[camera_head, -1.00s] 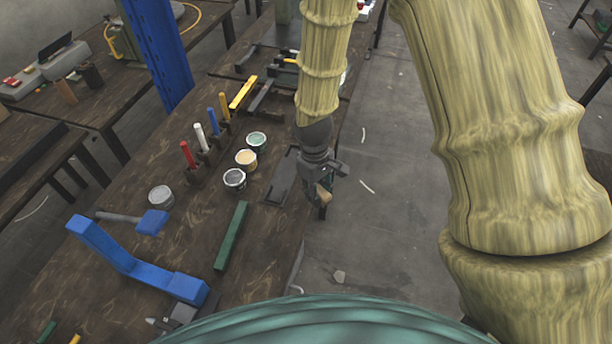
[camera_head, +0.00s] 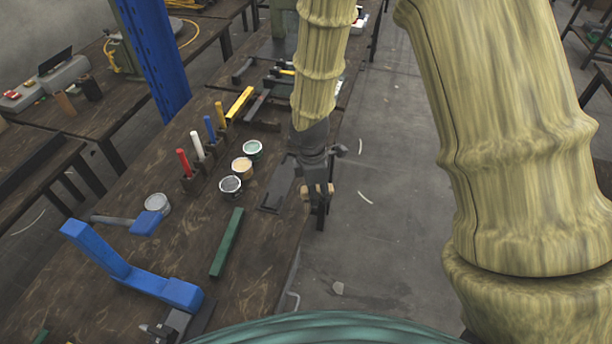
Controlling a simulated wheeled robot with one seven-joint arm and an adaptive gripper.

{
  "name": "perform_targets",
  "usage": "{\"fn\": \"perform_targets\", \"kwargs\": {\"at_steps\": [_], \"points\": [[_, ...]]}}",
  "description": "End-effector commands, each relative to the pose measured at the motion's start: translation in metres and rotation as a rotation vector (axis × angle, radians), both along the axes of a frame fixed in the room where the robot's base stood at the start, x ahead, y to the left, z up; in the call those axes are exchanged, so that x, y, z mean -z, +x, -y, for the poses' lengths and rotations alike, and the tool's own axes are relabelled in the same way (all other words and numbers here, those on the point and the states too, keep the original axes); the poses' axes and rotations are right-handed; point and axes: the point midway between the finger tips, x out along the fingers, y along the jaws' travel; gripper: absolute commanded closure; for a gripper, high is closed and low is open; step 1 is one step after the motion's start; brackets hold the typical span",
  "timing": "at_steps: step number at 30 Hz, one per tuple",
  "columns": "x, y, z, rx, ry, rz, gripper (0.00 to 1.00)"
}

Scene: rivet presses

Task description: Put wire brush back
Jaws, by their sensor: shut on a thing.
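The fingers and wrist hide the rest of the brush. A flat dark grey tray or plate (camera_head: 272,197) lies on the bench just left of the gripper. I cannot tell whether the brush touches the bench edge.
Several open cans, among them a cream one (camera_head: 242,168), stand left of the gripper. Behind them are upright coloured handles in dark holders, including a red one (camera_head: 183,162). A green bar (camera_head: 227,242) and a blue C-shaped frame (camera_head: 130,268) lie nearer.

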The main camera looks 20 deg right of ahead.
Motion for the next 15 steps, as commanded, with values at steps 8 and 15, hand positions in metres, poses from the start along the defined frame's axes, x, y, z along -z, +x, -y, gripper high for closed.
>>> {"fn": "perform_targets", "kwargs": {"at_steps": [8, 15], "points": [[0.003, 0.056, -0.004, 0.002, 0.001, 0.000, 0.95], [0.007, 0.080, -0.005, 0.001, 0.000, -0.001, 0.95]]}}
